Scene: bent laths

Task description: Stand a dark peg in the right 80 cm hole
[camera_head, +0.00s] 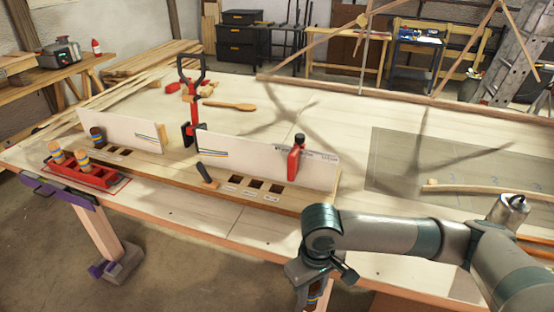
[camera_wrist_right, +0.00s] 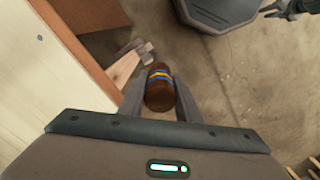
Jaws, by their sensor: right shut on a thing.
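A dark brown peg with yellow and blue bands (camera_wrist_right: 159,90) is held between the fingers of my right gripper (camera_wrist_right: 160,102). In the head view the banded peg (camera_head: 314,291) shows under my right wrist, off the table's front edge, over the floor. The right group of holes (camera_head: 255,185) is in the long wooden board, with small labels too small to read. These holes look empty. Another dark peg (camera_head: 97,136) stands at the left group of holes (camera_head: 118,152). My left gripper is not in view.
A red rack (camera_head: 85,175) with light pegs stands at the table's left end. The table's right front is mostly clear.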

